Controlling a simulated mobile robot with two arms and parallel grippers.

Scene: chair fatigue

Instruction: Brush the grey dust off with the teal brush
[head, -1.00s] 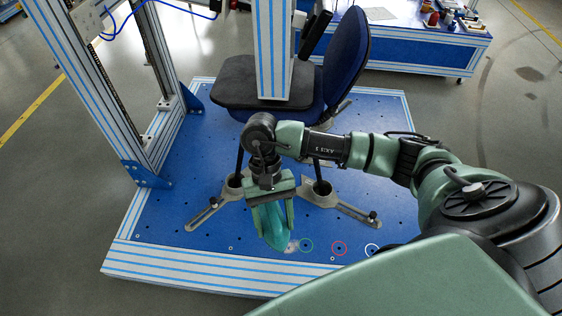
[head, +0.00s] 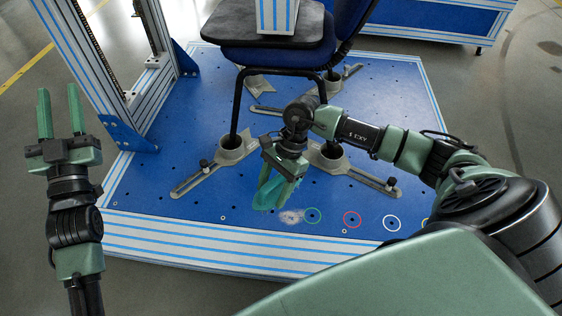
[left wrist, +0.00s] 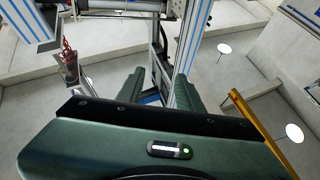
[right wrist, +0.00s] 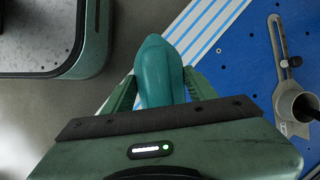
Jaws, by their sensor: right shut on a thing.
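The grey dust (head: 291,216) is a pale smudge on the blue platform (head: 226,192), just left of a green ring near the front edge. My right gripper (head: 278,190) is shut on the teal brush (head: 265,194), which points down to the left of the dust. In the head view I cannot tell whether its tip touches the platform. The right wrist view also shows the brush (right wrist: 160,75) between the fingers; the dust is not visible there. My left gripper (head: 60,112) is open and empty, raised left of the platform. Its parted fingers also show in the left wrist view (left wrist: 157,92).
A blue office chair (head: 290,55) stands on the platform behind the brush, its legs in metal cup clamps (head: 236,150). A striped frame post (head: 105,75) stands at left.

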